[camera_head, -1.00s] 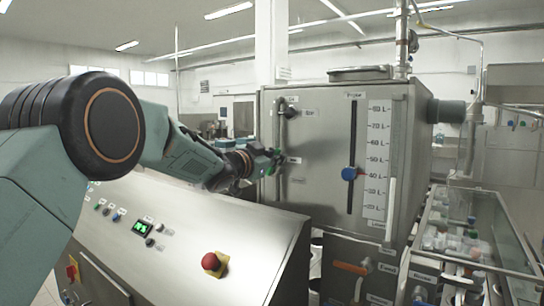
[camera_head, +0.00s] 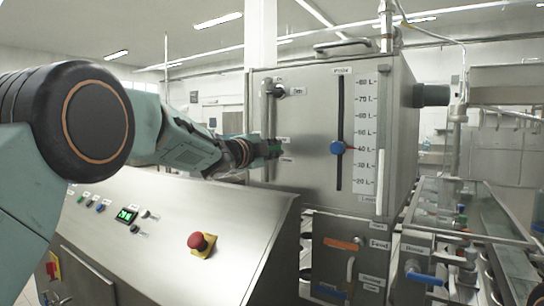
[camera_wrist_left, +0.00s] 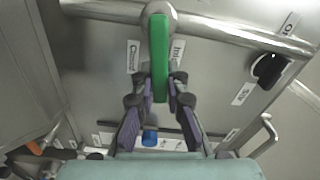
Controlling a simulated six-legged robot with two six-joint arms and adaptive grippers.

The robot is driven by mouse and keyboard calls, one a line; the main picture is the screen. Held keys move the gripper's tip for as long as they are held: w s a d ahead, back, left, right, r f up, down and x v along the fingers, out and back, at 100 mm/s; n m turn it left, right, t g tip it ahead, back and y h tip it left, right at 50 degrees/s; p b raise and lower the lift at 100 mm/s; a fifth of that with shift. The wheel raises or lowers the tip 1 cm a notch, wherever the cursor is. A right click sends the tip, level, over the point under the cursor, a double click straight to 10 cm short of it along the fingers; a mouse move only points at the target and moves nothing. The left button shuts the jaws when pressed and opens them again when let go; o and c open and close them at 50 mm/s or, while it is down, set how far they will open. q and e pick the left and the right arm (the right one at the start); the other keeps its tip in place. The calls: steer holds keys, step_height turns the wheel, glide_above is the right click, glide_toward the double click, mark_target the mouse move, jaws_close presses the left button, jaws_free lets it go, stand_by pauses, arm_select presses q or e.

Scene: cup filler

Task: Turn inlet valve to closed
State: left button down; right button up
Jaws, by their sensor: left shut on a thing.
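The inlet valve's green handle (camera_wrist_left: 158,50) shows in the left wrist view, next to an "Inlet" label (camera_wrist_left: 177,52) and another label to its left. The handle lies across the metal pipe (camera_wrist_left: 225,28), at about a right angle to it. My left gripper (camera_wrist_left: 160,88) is shut on the free end of the handle, with a dark finger on each side. My right gripper is not in view.
The steel tank (camera_head: 310,125) carries a blue knob (camera_head: 338,147) on a slotted scale. An orange handle (camera_head: 341,244) and a blue valve (camera_head: 423,278) are below it. A sloped control panel (camera_head: 165,215) with a red button (camera_head: 201,243) lies under my left arm.

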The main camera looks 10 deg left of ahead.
arm_select(q)
steer(key=shift+d+f+m+b, duration=0.1)
steer(key=shift+f+m+b, duration=0.65)
steer(key=shift+m, duration=0.35)
steer(key=c, duration=1.8)
jaws_free()
steer(key=shift+f, duration=0.1)
steer(key=o, duration=0.4)
steer(key=shift+s+r, duration=0.25)
steer(key=shift+o, duration=0.3)
steer(key=shift+w, duration=0.1)
steer(key=shift+w, duration=0.1)
steer(key=v, duration=1.2)
